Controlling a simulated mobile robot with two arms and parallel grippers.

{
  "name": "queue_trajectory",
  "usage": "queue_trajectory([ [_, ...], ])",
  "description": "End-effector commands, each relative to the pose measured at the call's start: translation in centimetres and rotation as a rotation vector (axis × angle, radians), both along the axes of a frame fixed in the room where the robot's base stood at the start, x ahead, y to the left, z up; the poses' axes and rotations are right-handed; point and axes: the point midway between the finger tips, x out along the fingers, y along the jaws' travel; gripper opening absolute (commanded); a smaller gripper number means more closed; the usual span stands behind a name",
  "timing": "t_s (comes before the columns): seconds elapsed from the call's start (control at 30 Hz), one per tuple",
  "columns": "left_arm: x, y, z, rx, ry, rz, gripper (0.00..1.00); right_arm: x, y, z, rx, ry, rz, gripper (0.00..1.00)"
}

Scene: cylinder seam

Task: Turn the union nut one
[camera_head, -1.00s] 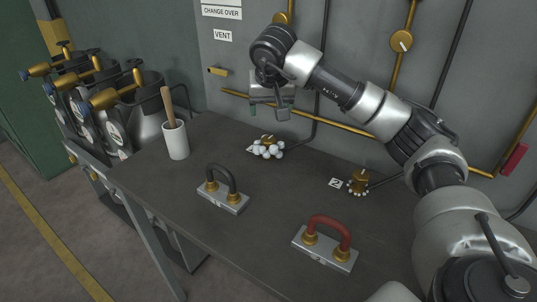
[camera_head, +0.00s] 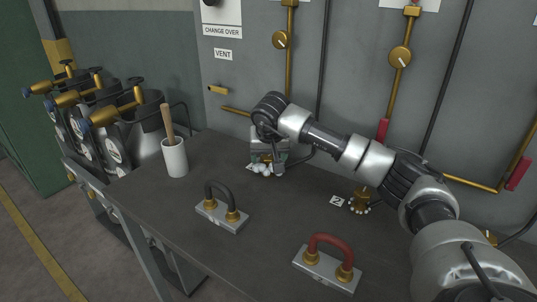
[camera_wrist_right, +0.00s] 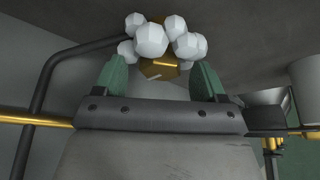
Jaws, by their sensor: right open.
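The brass union nut one (camera_wrist_right: 158,69) carries a cluster of large white bubble-like balls (camera_wrist_right: 150,40) around it. Whether the fingers touch the nut cannot be told. My left gripper is not in view.
A second brass fitting (camera_head: 361,199) with small white beads stands by a "2" label (camera_head: 337,201). A black-handled block (camera_head: 221,214), a red-handled block (camera_head: 327,268) and a white cup (camera_head: 174,158) with a wooden handle stand on the dark bench (camera_head: 270,235). Pipes run along the wall behind.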

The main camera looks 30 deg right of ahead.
Motion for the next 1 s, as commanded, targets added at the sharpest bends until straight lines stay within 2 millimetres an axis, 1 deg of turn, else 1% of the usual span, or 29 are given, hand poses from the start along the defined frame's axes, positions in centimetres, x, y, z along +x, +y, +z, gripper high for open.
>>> queue_trajectory([
  [0.2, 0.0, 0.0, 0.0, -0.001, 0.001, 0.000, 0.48, 0.0, 0.0, 0.0, 0.000, -0.001, 0.000, 0.71],
  [0.23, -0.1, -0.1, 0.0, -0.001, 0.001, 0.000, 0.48, 0.0, 0.0, 0.0, 0.000, -0.001, 0.000, 0.70],
  [0.5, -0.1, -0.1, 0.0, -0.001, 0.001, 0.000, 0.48, 0.0, 0.0, 0.0, 0.000, -0.001, 0.000, 0.28],
  [0.53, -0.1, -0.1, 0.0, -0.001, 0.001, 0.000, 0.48, 0.0, 0.0, 0.0, 0.000, -0.001, 0.000, 0.24],
  [0.57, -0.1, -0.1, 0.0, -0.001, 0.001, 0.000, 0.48, 0.0, 0.0, 0.0, 0.000, -0.001, 0.000, 0.22],
  [0.8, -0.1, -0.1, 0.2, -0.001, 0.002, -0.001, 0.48, 0.0, 0.0, 0.1, -0.001, -0.001, -0.023, 0.22],
  [1.0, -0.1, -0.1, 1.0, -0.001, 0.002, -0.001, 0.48, 0.1, 0.1, 0.3, -0.002, -0.002, -0.112, 0.22],
])
